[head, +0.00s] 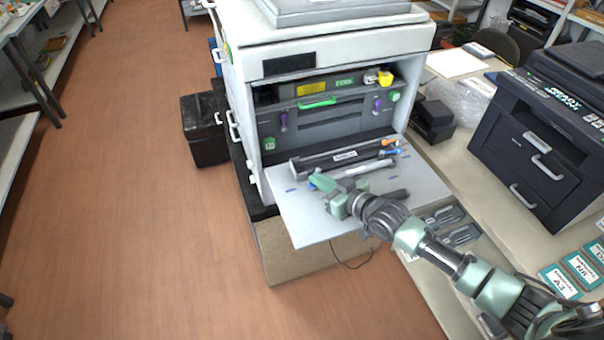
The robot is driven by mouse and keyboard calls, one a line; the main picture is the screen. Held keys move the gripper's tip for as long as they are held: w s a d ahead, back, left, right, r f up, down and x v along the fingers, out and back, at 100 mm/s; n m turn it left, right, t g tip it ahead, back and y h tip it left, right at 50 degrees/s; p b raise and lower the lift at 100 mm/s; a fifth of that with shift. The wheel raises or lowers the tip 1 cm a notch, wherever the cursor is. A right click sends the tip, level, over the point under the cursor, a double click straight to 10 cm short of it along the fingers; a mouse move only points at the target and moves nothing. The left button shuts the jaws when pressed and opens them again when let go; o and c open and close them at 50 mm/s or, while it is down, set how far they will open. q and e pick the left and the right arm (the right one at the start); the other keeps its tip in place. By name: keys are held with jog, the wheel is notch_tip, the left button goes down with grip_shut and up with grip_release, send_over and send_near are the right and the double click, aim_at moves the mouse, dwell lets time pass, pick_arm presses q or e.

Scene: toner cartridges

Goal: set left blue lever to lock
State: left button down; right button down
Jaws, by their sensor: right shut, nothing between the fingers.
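The printer (330,45) stands with its front open. Inside it, a left blue-purple lever (284,121) points roughly upright at the left of the dark inner panel. A second blue-purple lever (377,104) sits at the right of that panel. Their lock markings are too small to read. My right gripper (318,181) is shut and empty, low over the fold-down door, in front of and below the left lever and apart from it. My left gripper is not in view.
The open door (295,222) carries a dark toner cartridge (340,156) and a light tube (358,170) close to my right gripper. A yellow knob (385,78) sits at the upper right of the opening. A black printer (540,135) stands on the right table. Floor is clear at left.

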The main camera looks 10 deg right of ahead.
dwell(0.6)
jog(key=r+p, duration=0.1)
jog(key=w+r+p, duration=0.1)
jog(key=a+r+p, duration=0.1)
jog(key=r, duration=0.1)
jog(key=shift+w+r, duration=0.1)
jog(key=shift+w, duration=0.25)
jog(key=shift+s+d+f+b, duration=0.35)
jog(key=shift+s+f+b, duration=0.1)
jog(key=shift+s+b, duration=0.15)
jog(key=d+b+v, duration=0.1)
jog(key=v, duration=0.7)
jog(key=shift+w+r, duration=0.25)
jog(key=shift+d, duration=0.1)
